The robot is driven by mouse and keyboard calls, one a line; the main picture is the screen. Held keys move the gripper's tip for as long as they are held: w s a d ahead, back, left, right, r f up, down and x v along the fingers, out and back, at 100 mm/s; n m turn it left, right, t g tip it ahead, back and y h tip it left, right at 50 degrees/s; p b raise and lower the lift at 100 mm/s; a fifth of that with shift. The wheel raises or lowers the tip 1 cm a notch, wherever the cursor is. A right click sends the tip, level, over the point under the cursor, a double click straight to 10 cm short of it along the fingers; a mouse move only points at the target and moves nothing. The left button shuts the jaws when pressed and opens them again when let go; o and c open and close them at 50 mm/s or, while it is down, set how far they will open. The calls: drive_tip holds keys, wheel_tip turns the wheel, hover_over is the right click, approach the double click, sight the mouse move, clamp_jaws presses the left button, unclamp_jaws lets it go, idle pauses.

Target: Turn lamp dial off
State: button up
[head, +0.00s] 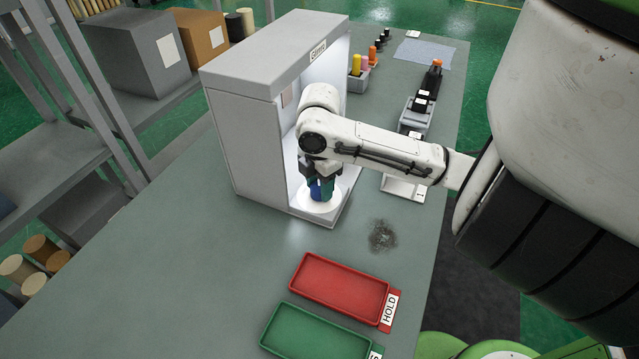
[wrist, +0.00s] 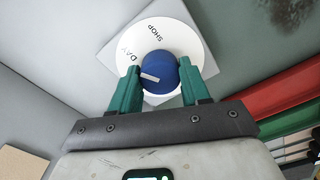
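The lamp dial is a blue round knob (wrist: 158,72) with a white pointer line, set on a white disc (wrist: 185,38). The pointer points left and slightly up, near the word DAY. The word SHOP stands farther round the disc; the disc's lower part is hidden by my gripper. In the head view the knob (head: 316,189) shows at the booth's open side. My gripper (wrist: 159,68) points down at the dial, one green finger on each side. Both fingers appear to meet the knob's sides. It also shows in the head view (head: 320,184).
The grey booth (head: 245,150) stands close behind and left of my gripper. A red HOLD tray (head: 340,290) and a green tray (head: 310,335) lie in front on the table. A dark smudge (head: 382,236) marks the table. Grey holders (head: 415,120) stand behind my arm.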

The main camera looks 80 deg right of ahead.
drive_tip(key=c, duration=0.5)
drive_tip(key=shift+c, duration=0.2)
drive_tip(key=shift+n+b, duration=0.3)
drive_tip(key=shift+n, duration=0.1)
drive_tip(key=n+b, duration=0.3)
drive_tip(key=n, duration=0.1)
drive_tip(key=shift+f+n, duration=0.15)
drive_tip(key=shift+n, duration=0.15)
drive_tip(key=n+b, duration=0.2)
drive_tip(key=n, duration=0.1)
drive_tip(key=shift+n, duration=0.3)
drive_tip(key=shift+n+b, duration=0.75)
drive_tip(key=shift+n, duration=0.65)
drive_tip(key=shift+r, duration=0.2)
drive_tip(key=o, duration=1.1)
drive_tip(key=shift+c, duration=0.2)
